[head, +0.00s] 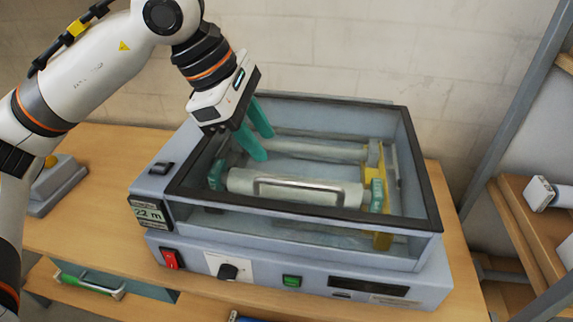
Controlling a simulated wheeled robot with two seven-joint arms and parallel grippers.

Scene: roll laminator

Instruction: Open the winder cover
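The winder cover is a clear lid with a dark frame (310,211) on top of the grey-blue laminator (300,272). It appears shut, lying flat over the rollers. A metal bar handle (300,184) shows near its middle, in front of a pale roller. My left gripper (262,145) points down over the rear left part of the cover, behind and left of the handle. Its two teal fingers are apart with nothing between them. Whether the fingertips touch the clear panel I cannot tell. My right gripper is not in view.
The laminator stands on a wooden bench (105,150) against a pale block wall. A grey box with a yellow knob (56,180) is at left. Shelving (520,220) stands at right.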

